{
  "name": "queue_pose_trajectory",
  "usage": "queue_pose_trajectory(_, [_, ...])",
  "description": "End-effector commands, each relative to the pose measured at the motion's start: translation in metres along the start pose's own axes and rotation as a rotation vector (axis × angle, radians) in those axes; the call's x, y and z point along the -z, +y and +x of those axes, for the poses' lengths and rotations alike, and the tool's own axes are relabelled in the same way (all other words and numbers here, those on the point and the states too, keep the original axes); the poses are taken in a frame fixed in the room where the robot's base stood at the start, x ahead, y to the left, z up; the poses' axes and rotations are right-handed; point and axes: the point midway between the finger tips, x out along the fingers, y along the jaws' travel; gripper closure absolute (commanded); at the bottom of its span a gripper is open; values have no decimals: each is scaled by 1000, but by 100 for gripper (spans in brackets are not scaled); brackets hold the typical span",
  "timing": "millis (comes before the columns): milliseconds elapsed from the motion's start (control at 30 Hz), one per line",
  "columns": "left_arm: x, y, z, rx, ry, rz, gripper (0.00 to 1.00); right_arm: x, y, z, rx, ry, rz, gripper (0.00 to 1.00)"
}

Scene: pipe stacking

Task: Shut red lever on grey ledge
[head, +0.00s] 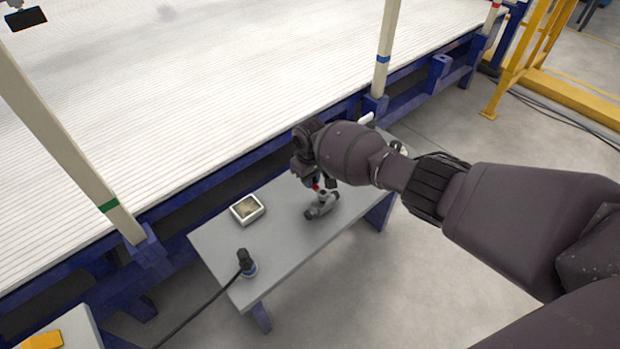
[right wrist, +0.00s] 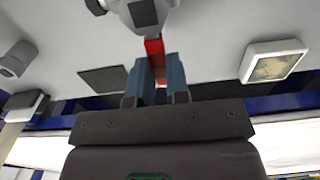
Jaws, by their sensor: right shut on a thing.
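The red lever (right wrist: 154,48) sits on a grey valve body (right wrist: 145,12) at the top of the right wrist view. In the head view the valve (head: 321,204) stands on the grey ledge (head: 225,250), with a little red showing just above it. My right gripper (right wrist: 158,75) has its two blue-grey fingers around the red lever, shut on it. In the head view my right gripper (head: 312,181) is over the valve, its fingers mostly hidden by my wrist. My left gripper is not in view.
A small square framed box (head: 247,209) and a black plug-like fitting with a cable (head: 246,262) stand on the ledge. A ribbed white table (head: 220,90) with blue rails and upright posts runs behind it. A yellow frame (head: 515,65) stands at right.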

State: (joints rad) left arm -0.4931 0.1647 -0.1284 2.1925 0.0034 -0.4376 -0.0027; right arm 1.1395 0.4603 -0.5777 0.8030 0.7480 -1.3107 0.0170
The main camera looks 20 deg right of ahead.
Motion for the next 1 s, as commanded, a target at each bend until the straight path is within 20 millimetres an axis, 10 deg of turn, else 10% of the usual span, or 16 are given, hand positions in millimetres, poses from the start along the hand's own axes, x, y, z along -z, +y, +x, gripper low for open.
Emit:
queue_pose_trajectory(200, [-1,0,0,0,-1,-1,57,-1,0,2,3,-2,7,100])
queue_pose_trajectory(233, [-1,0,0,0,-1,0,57,-1,0,2,3,-2,8,83])
queue_pose_trajectory(400, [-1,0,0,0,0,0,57,-1,0,1,2,-1,6,58])
queue_pose_trajectory(733, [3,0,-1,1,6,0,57,0,0,-5,0,2,3,58])
queue_pose_trajectory(1000, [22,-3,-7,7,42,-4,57,2,1,-50,-2,10,4,58])
